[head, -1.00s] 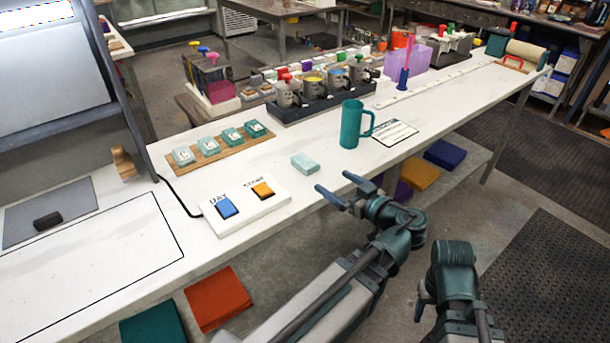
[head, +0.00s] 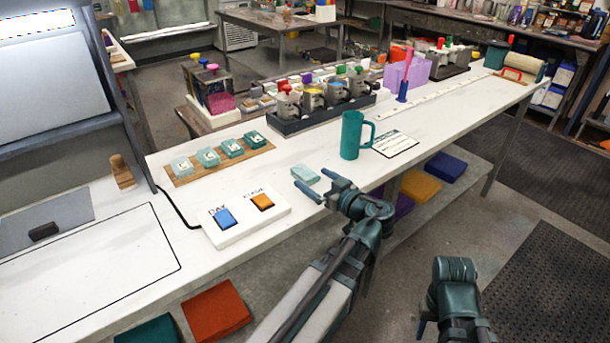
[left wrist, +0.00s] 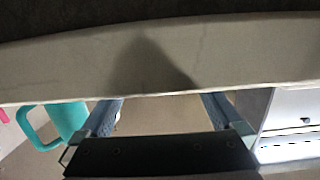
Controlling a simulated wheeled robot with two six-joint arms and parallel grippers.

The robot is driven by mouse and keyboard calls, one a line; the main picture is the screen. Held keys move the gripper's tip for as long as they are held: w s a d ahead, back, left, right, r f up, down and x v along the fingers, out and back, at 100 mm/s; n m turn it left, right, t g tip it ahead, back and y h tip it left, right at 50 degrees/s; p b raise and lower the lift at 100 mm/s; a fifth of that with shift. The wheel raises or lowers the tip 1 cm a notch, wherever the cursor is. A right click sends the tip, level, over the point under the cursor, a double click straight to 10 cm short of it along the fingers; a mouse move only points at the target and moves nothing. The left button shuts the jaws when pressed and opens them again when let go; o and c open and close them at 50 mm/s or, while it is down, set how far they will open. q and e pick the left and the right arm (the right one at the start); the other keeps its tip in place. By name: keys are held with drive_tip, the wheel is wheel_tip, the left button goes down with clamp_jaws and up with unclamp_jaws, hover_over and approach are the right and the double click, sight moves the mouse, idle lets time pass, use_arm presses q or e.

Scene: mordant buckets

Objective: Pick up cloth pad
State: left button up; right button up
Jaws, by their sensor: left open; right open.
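A small pale teal cloth pad (head: 305,174) lies flat on the white bench, between the switch box and the teal mug. My left gripper (head: 312,181) is open and empty at the bench's front edge, its fingers pointing at the pad and very close to it in the head view. In the left wrist view the open left gripper (left wrist: 162,112) has nothing between its fingers, and I cannot make out the pad there. My right gripper (head: 424,318) is low at the right, off the bench, open and only partly visible.
A teal mug (head: 351,136) stands right of the pad. A white switch box (head: 245,215) is at the left. Behind are a wooden board (head: 218,163) with several teal pads and a dark tray (head: 325,117) of pots. Bench space around the pad is clear.

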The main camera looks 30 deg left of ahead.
sight(305, 173)
use_arm(q)
drive_tip(key=x, duration=0.5)
drive_tip(key=shift+w+b, duration=0.1)
drive_tip(key=shift+b, duration=0.3)
drive_tip(key=c, duration=1.4)
